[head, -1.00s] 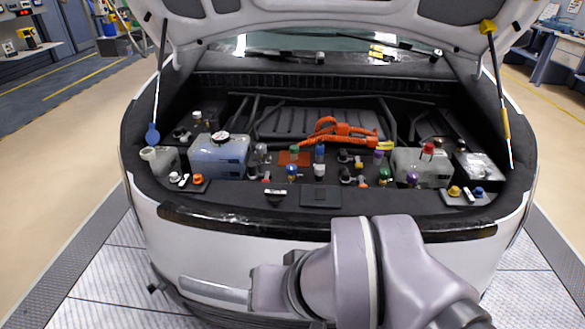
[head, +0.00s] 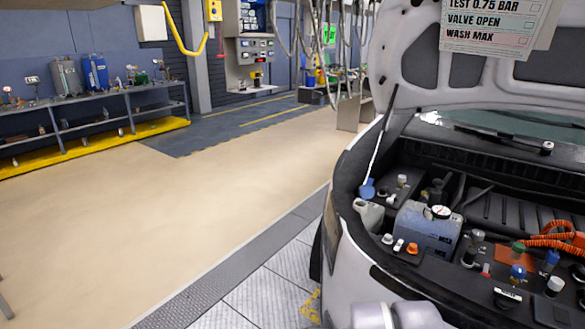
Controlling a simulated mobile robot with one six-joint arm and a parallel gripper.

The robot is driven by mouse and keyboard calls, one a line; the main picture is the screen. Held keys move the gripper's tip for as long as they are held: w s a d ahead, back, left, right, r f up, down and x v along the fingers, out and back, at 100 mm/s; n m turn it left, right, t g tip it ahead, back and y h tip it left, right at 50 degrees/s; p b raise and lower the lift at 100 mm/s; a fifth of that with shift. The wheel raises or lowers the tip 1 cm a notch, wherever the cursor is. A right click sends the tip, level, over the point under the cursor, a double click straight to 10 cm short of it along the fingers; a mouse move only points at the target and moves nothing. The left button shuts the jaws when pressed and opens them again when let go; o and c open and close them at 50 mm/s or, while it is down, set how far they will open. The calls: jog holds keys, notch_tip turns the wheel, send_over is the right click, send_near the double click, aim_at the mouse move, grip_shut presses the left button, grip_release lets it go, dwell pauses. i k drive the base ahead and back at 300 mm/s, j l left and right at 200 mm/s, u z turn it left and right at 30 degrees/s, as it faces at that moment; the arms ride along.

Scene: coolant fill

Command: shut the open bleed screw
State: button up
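The open car bay holds several small coloured caps and fittings. I cannot tell which one is the bleed screw, or whether any stands open. An orange cap (head: 412,249) and white caps (head: 387,239) sit at the near left of the bay. A green-topped fitting (head: 518,248), a blue-topped one (head: 517,272) and a white-topped one (head: 555,285) stand further right. A bluish tank (head: 424,232) with a round white-faced cap (head: 440,212) is between these groups. The bay's right part is outside the picture. My gripper is not in view; part of my arm shows at the bottom.
A sign (head: 495,25) reading "TEST 0.75 BAR, VALVE OPEN, WASH MAX" hangs at the top right. The raised lid and its strut (head: 377,150) border the bay. A workbench (head: 75,115) stands far left. The beige floor (head: 170,215) left of the car is clear.

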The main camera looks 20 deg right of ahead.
aim_at(401, 178)
jog(key=i+j+z, duration=0.1)
jog(key=i+j, duration=0.3)
jog(key=i, duration=0.35)
jog(key=i+j+z, duration=0.15)
jog(key=i+j, duration=0.3)
jog(key=i, duration=0.25)
jog(key=i+j+z, duration=0.1)
jog(key=i+j, duration=0.45)
jog(key=i, duration=0.15)
jog(key=i+l+z, duration=0.15)
jog(key=z, duration=0.3)
jog(key=i+l+z, duration=0.1)
jog(key=i+z, duration=0.4)
jog(key=z, duration=0.35)
jog(key=i+z, duration=0.25)
jog(key=z, duration=0.2)
jog(key=i+j+z, duration=0.2)
jog(key=z, duration=0.2)
jog(key=i+j+z, duration=0.2)
jog(key=z, duration=0.25)
jog(key=i+j+z, duration=0.15)
jog(key=j+z, duration=0.15)
jog(key=z, duration=0.15)
jog(key=i+j+z, duration=0.2)
jog(key=z, duration=0.25)
jog(key=i, duration=0.1)
